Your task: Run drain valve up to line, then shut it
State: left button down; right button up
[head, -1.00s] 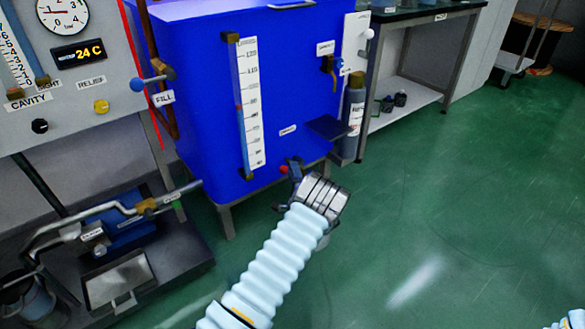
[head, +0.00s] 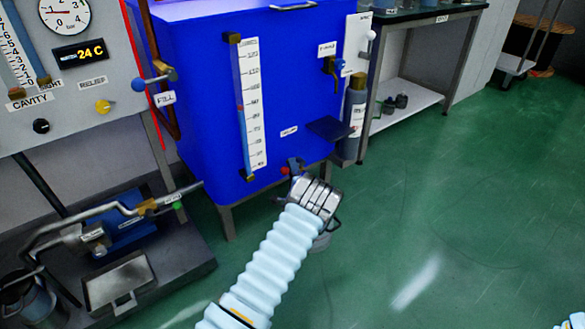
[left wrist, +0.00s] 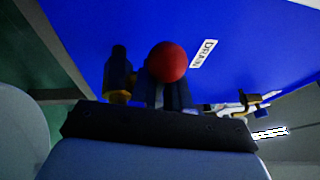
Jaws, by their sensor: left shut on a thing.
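The drain valve's red knob (head: 285,170) sits low on the front of the blue tank (head: 205,110), partly hidden by my left gripper. In the left wrist view the red knob (left wrist: 166,62) is between dark finger parts, beside the DRAIN label (left wrist: 204,53). My left gripper (head: 295,168) is shut on the drain valve handle. The tank's scale (head: 252,100) stands upright beside a narrow sight tube (head: 240,125), with a small reddish mark about halfway up. The exact level is too small to read. My right gripper is out of view.
A grey pail (head: 322,241) stands partly hidden under my left wrist. The FILL valve (head: 153,80) is at the tank's left. A panel (head: 75,105) with gauges and a low bench (head: 170,255) are at left. Green floor to the right is clear.

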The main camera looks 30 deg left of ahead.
pick_arm(q)
jog(key=shift+r, duration=0.1)
jog(key=shift+r+m+h+p, duration=0.25)
jog(key=shift+m+h+p, duration=0.05)
jog(key=shift+m, duration=0.4)
jog(key=shift+r+m+h+p, duration=0.25)
jog(key=shift+m+h+p, duration=0.05)
jog(key=shift+m, duration=0.4)
jog(key=shift+w+d+r+m+g+h+p, duration=0.15)
jog(key=shift+r+m+g+h+p, duration=0.15)
jog(key=shift+m, duration=0.4)
jog(key=shift+w+a+r+m+g+h+p, duration=0.1)
jog(key=shift+r+m+g+h+p, duration=0.15)
jog(key=shift+m, duration=0.45)
jog(key=shift+f, duration=0.1)
jog(key=c, duration=1.2)
grip_release()
